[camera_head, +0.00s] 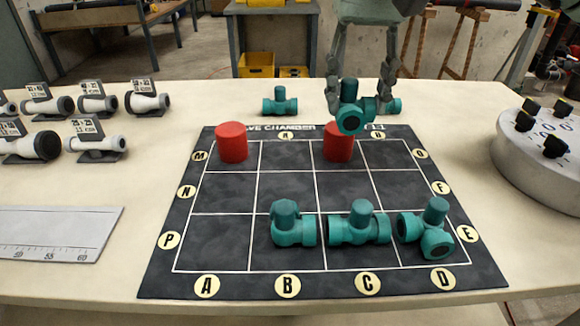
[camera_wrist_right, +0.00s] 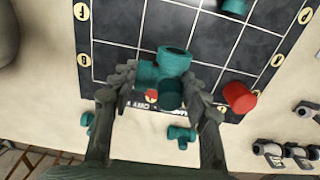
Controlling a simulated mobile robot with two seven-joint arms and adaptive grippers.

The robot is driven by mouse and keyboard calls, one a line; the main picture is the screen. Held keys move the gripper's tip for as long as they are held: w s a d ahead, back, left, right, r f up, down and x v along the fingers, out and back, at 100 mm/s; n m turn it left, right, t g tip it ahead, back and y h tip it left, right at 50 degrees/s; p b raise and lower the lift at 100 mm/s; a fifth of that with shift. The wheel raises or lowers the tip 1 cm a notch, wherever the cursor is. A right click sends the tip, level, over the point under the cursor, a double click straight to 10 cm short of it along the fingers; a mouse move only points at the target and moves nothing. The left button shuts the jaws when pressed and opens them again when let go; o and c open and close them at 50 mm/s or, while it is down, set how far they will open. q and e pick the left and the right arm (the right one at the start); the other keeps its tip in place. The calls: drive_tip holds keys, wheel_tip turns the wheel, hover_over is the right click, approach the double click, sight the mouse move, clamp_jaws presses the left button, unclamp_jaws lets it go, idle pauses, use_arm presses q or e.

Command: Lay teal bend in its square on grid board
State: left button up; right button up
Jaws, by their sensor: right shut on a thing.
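My right gripper (camera_head: 362,98) is shut on a teal pipe fitting (camera_head: 350,116), taken as the teal bend. It holds the fitting above the far edge of the grid board (camera_head: 215,284), by the right red cylinder (camera_head: 338,152). In the right wrist view the fitting (camera_wrist_right: 172,58) sits between the fingers of the gripper (camera_wrist_right: 165,90), with one open end facing the camera. Part of it is hidden by the fingers. The board's front row carries teal fittings in column B (camera_head: 290,228), column C (camera_head: 358,228) and column D (camera_head: 430,235). My left gripper is not in view.
Another red cylinder (camera_head: 232,145) stands at the board's far left. Loose teal fittings lie behind the board, one left (camera_head: 280,104) and one partly hidden (camera_head: 393,106). Labelled pipe pieces (camera_head: 97,145) and a ruler plate (camera_head: 50,232) are left; a round knobbed unit (camera_head: 545,165) is right. The board's middle row is empty.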

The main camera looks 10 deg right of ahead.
drive_tip(key=a+f, duration=0.2)
drive_tip(key=a, duration=0.1)
drive_tip(key=s+a+f, duration=0.1)
drive_tip(key=a, duration=0.2)
drive_tip(key=s+a+f+p, duration=0.1)
drive_tip(key=a+f, duration=0.1)
drive_tip(key=a, duration=0.1)
drive_tip(key=shift+a+f, duration=0.2)
drive_tip(key=shift+f, duration=0.1)
drive_tip(key=shift+a+f, duration=0.1)
drive_tip(key=shift+f, duration=0.35)
wheel_tip(320, 180, down, 2)
drive_tip(key=shift+f, duration=0.65)
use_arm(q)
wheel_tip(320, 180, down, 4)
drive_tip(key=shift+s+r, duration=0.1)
use_arm(e)
drive_tip(key=shift+f, duration=0.1)
drive_tip(key=o, duration=1.2)
drive_tip(key=shift+c, duration=0.2)
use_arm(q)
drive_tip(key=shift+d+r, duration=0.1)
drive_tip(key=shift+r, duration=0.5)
